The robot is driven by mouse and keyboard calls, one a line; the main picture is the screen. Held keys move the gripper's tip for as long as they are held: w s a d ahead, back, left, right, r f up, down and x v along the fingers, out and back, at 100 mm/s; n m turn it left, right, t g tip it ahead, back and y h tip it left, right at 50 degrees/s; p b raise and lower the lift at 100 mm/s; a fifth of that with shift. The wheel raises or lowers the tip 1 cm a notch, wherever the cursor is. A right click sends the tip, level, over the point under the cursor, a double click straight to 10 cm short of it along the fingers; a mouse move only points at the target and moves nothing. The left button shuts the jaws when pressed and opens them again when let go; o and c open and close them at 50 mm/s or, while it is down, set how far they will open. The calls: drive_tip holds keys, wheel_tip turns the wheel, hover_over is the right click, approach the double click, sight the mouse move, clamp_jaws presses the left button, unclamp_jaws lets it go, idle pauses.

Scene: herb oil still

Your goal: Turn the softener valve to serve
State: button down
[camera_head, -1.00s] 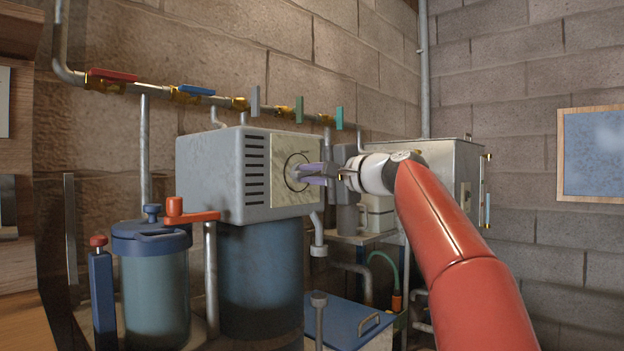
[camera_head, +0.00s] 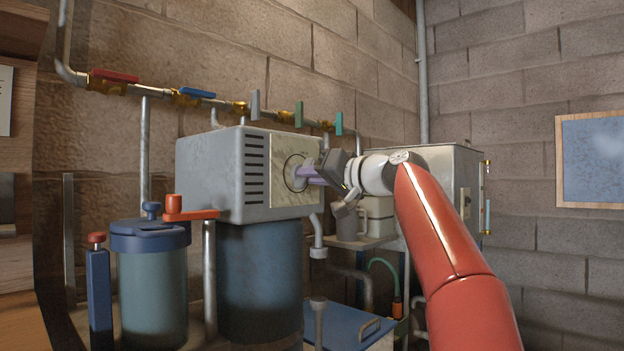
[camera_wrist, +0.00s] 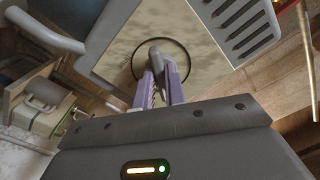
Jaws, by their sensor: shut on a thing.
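The softener is a grey box-shaped head (camera_head: 210,175) with black vent slots on top of a dark blue tank (camera_head: 260,280). Its pale, marbled front plate (camera_head: 283,158) has a dark ring around a grey valve knob (camera_wrist: 156,55). The plate also shows in the wrist view (camera_wrist: 203,40). My gripper (camera_head: 308,173) reaches the plate from the right. In the wrist view its purple fingers (camera_wrist: 160,82) are shut on the knob, which shows between and just beyond the tips. In the head view the fingers hide the knob, and the marks on the plate cannot be read.
Wall pipes carry a red-handled valve (camera_head: 113,76), a blue-handled valve (camera_head: 197,91) and several more levers. A blue-lidded tank (camera_head: 152,285) stands at the left, with an orange lever (camera_head: 190,214) above it. A metal cabinet (camera_head: 440,185) and a grey jug stand behind my arm.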

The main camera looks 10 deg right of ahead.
drive_tip(key=shift+f+n, duration=0.2)
drive_tip(key=shift+n, duration=0.4)
drive_tip(key=c, duration=1.5)
unclamp_jaws()
drive_tip(key=shift+r, duration=0.1)
drive_tip(key=shift+o, duration=0.2)
drive_tip(key=shift+s+d, duration=0.1)
drive_tip(key=b+v, duration=0.3)
drive_tip(key=v, duration=0.4)
drive_tip(key=shift+s, duration=0.2)
drive_tip(key=shift+d, duration=0.15)
